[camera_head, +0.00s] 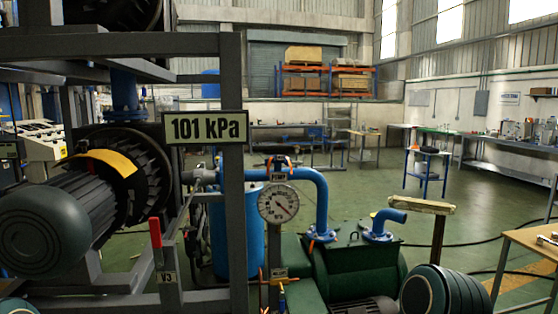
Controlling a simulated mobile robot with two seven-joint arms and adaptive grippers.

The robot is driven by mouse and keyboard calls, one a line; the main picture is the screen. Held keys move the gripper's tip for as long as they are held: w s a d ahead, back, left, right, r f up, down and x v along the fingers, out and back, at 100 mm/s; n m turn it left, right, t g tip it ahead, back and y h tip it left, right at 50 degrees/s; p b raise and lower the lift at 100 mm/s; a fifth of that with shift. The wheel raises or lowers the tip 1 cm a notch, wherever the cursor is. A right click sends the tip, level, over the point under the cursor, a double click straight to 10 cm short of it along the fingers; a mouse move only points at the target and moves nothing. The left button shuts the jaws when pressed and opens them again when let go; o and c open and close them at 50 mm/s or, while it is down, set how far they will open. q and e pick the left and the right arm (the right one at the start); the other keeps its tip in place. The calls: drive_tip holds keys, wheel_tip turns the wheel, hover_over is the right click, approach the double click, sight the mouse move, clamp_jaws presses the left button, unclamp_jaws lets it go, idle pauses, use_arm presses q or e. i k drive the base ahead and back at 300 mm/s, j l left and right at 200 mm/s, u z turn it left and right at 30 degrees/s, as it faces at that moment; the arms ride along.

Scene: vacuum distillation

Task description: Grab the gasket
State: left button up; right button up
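I cannot make out a gasket in the head view. A small blue-framed table (428,151) in the middle distance has small items on top, too small to identify. A wooden-topped table (530,238) is cut off by the right edge, with a small pale object on it that I cannot identify. Neither of my grippers is in view.
A grey steel frame (235,200) with a "101 kPa" sign (206,128) and a motor (60,220) fills the left. A pressure gauge (278,203), blue pipe (321,200) and green pump (350,268) stand ahead. A black hose crosses the floor. Green floor (385,190) is open beyond.

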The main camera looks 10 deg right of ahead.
sight(280, 158)
drive_tip(key=i+l+z, duration=0.4)
drive_tip(key=i+l, duration=0.15)
drive_tip(key=i+l+z, duration=0.4)
drive_tip(key=i+l, duration=0.2)
